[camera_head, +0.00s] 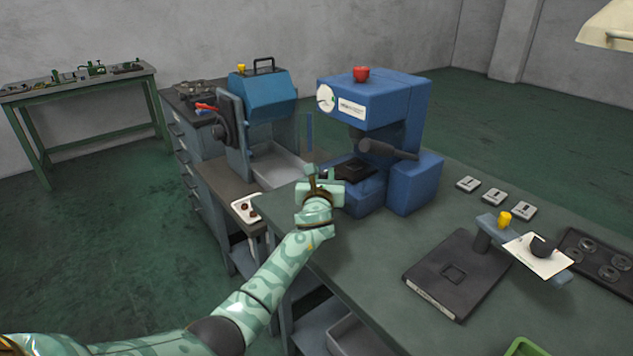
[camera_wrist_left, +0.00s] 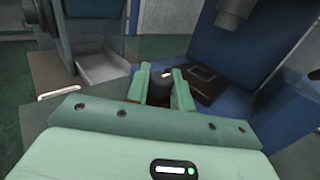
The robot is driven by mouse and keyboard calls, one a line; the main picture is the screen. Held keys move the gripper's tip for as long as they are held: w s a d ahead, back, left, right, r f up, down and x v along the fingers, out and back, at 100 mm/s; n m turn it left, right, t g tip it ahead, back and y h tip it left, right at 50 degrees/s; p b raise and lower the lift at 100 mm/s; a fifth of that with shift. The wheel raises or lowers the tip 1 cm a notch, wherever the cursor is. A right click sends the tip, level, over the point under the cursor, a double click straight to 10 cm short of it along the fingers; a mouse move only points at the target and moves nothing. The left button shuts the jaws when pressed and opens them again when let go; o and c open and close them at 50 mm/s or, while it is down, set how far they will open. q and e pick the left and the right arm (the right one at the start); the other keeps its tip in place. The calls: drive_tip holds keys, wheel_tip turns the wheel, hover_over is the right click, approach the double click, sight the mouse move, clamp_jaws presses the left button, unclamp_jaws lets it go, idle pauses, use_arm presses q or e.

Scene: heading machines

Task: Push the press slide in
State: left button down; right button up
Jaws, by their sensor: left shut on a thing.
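The blue press (camera_head: 368,104) stands at the table's far corner, with a red knob on top, a white dial and a black lever. Its black slide (camera_head: 354,171) lies low in the press opening. The slide also shows in the left wrist view (camera_wrist_left: 201,86), sticking out under the press head. My left gripper (camera_head: 325,178) is at the slide's front end. In the left wrist view its fingers (camera_wrist_left: 160,88) are shut on a dark knob (camera_wrist_left: 160,76) at the slide's front. The fingers hide part of the knob. My right gripper is in no view.
A second blue machine (camera_head: 264,96) with a pale tray (camera_head: 276,166) stands left of the press. A black plate (camera_head: 458,272), several small grey blocks and a yellow-knobbed fixture (camera_head: 504,219) lie on the table to the right. A black lever (camera_head: 388,149) sticks out over the slide.

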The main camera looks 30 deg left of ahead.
use_arm(q)
drive_tip(key=shift+d, duration=0.1)
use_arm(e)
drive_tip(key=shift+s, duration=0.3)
use_arm(q)
drive_tip(key=c, duration=1.3)
unclamp_jaws()
drive_tip(key=shift+w+d, duration=0.1)
drive_tip(key=shift+o, duration=0.2)
drive_tip(key=shift+w, duration=0.1)
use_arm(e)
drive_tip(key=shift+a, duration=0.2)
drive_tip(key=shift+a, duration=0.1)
use_arm(q)
drive_tip(key=shift+s, duration=0.25)
drive_tip(key=p+v, duration=0.5)
drive_tip(key=v, duration=1.1)
drive_tip(key=shift+p, duration=0.3)
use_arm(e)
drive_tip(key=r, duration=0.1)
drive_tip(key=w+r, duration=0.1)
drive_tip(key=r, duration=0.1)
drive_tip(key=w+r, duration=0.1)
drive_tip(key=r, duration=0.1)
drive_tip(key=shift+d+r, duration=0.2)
